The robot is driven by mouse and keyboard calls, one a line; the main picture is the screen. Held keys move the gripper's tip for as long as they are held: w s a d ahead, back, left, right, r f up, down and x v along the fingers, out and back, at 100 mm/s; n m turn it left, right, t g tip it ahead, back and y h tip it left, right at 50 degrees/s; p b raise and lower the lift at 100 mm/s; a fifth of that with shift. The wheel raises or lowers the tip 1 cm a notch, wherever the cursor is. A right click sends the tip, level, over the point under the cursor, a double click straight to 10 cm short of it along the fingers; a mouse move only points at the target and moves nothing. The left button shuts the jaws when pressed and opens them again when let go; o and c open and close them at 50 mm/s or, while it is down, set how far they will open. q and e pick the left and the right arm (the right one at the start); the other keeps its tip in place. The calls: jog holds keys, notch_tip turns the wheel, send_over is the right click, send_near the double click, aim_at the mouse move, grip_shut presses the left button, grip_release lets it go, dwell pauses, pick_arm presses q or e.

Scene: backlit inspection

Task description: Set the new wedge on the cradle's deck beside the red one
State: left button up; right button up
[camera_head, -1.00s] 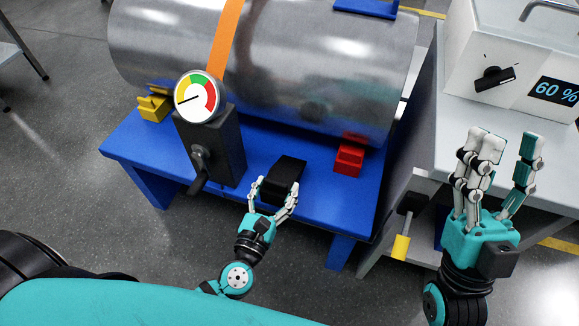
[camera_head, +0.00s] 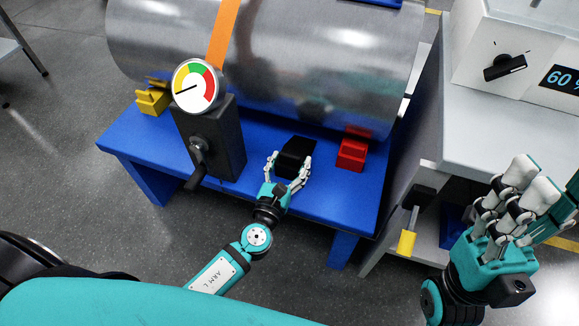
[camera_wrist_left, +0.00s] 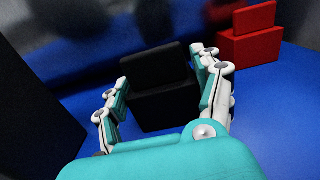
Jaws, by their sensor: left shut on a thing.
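The new wedge is a black stepped block (camera_head: 295,156); it also shows in the left wrist view (camera_wrist_left: 160,88). My left gripper (camera_head: 288,174) is shut on it, with fingers on both its sides. The wedge is over the blue deck of the cradle (camera_head: 335,207), in front of the metal cylinder; I cannot tell whether it touches the deck. The red wedge (camera_head: 352,154) stands on the deck to its right, with a gap between; it is also at upper right in the left wrist view (camera_wrist_left: 250,36). My right gripper (camera_head: 530,205) is empty, its fingers apart, at the right.
A dark post with a gauge (camera_head: 195,86) and a lever stands on the deck left of my left gripper. A yellow wedge (camera_head: 152,101) sits at the far left. The large cylinder (camera_head: 290,60) lies behind. A grey bench (camera_head: 475,135) with a control box stands at right.

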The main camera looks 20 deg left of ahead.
pick_arm(q)
jog(key=o, duration=1.5)
